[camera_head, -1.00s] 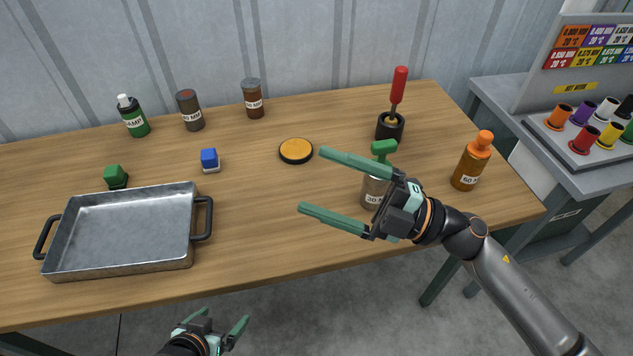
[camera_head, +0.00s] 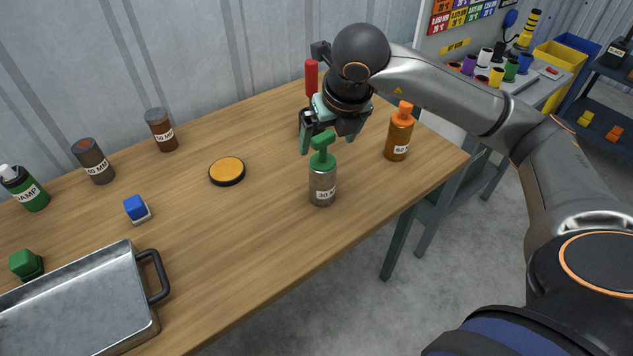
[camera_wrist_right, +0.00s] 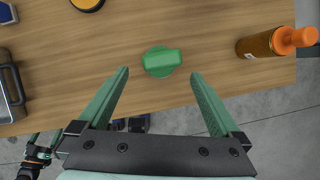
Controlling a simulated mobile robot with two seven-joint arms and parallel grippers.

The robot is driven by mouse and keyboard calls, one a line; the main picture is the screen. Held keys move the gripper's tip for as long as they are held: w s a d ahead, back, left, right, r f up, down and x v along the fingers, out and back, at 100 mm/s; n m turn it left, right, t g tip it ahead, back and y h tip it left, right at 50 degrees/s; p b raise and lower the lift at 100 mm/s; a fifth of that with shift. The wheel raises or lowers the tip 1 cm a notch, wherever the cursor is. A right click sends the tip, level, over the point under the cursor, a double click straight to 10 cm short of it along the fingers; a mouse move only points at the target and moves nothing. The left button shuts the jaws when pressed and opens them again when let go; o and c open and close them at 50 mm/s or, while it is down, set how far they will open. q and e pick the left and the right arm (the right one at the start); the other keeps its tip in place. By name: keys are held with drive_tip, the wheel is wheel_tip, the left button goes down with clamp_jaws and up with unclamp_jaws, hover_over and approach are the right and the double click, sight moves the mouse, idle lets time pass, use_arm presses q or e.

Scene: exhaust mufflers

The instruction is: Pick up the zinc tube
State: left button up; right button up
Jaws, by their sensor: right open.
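The zinc tube looks to be the grey metallic cylinder (camera_head: 322,186) with a green T-shaped top and a "30 M" label. It stands upright near the table's front edge. In the right wrist view its green top (camera_wrist_right: 161,61) shows just beyond the fingertips, centred between them, and hides its body. My right gripper (camera_head: 328,142) is open and points down above the tube, its fingers around the level of the top; contact cannot be told. It shows empty in the right wrist view (camera_wrist_right: 160,74). My left gripper (camera_wrist_right: 38,152) shows small at the lower left there, its jaws unclear.
An orange bottle (camera_head: 399,134) stands right of the tube. A yellow-topped black disc (camera_head: 227,171) lies to its left. A red-handled tool (camera_head: 311,78) is behind my right gripper, partly hidden. A metal tray (camera_head: 70,300) is at the lower left. The wood around the tube is clear.

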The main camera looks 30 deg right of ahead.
sight(325, 157)
drive_tip(key=x, duration=0.4)
drive_tip(key=shift+f, duration=0.25)
drive_tip(key=x, duration=0.1)
drive_tip(key=p+x, duration=0.1)
drive_tip(key=x, duration=0.3)
drive_tip(key=shift+s+f, duration=0.2)
clamp_jaws()
idle(0.3)
drive_tip(key=shift+r, duration=0.1)
